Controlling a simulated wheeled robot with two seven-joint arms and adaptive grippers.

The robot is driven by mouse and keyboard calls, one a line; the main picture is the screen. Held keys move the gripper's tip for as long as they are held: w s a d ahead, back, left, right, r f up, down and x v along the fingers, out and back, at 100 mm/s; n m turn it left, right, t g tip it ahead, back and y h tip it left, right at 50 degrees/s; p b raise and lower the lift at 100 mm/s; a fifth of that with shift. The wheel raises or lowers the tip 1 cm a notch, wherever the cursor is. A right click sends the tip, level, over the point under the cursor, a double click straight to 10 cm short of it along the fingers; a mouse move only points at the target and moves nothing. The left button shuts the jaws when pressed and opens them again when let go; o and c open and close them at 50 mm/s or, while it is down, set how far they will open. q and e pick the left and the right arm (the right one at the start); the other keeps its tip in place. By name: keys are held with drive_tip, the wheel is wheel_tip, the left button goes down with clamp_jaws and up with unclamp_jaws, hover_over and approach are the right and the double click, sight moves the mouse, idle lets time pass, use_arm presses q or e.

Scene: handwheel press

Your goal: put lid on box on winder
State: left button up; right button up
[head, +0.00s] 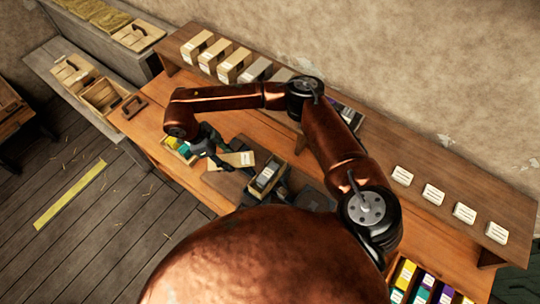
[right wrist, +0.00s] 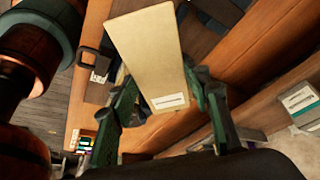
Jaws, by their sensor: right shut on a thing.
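The lid (head: 235,158) is a pale tan flat piece with a small white label. My right gripper (head: 210,145) is shut on it and holds it above the bench's front part. In the right wrist view the lid (right wrist: 148,45) lies between the green fingers of the right gripper (right wrist: 160,85). The open tan box (head: 267,176), with a dark labelled thing inside, is just right of the lid. It sits among dark machine parts, likely the winder (head: 312,198), partly hidden by my arm and body. The lid appears beside the box, not over it. My left gripper is not in view.
The raised shelf (head: 385,150) behind carries several tan and grey boxes (head: 235,66) and white labelled blocks (head: 433,194). A bin of coloured items (head: 184,147) is left of the lid. A handled frame (head: 134,106) lies at the bench's left end. Coloured boxes (head: 425,288) are at lower right.

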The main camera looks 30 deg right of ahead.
sight(246, 163)
drive_tip(key=s+d+m+g+y+p, duration=0.1)
drive_tip(key=m, duration=0.3)
drive_tip(key=s+d+m+g+y+p, duration=0.1)
drive_tip(key=d+m, duration=0.1)
drive_tip(key=m, duration=0.2)
drive_tip(key=s+d+m+y+p, duration=0.1)
drive_tip(key=d+m+y+p, duration=0.1)
drive_tip(key=m, duration=0.2)
drive_tip(key=shift+s+g, duration=0.15)
drive_tip(key=shift+g, duration=0.25)
drive_tip(key=s+d+f+m+t+y, duration=0.1)
drive_tip(key=d+m, duration=0.1)
drive_tip(key=m, duration=0.3)
drive_tip(key=s+d+f+m+t+y+p, duration=0.1)
drive_tip(key=s+d+m+y, duration=0.1)
drive_tip(key=m, duration=0.3)
drive_tip(key=s+d+f+m+y+p, duration=0.1)
drive_tip(key=s+d+m, duration=0.1)
drive_tip(key=d+m, duration=0.1)
drive_tip(key=shift+f+m+t, duration=0.3)
drive_tip(key=shift+m+t, duration=0.1)
drive_tip(key=shift+m, duration=0.5)
drive_tip(key=shift+f+b, duration=0.55)
drive_tip(key=shift+f, duration=0.5)
drive_tip(key=o, duration=1.2)
drive_tip(key=shift+s, duration=0.1)
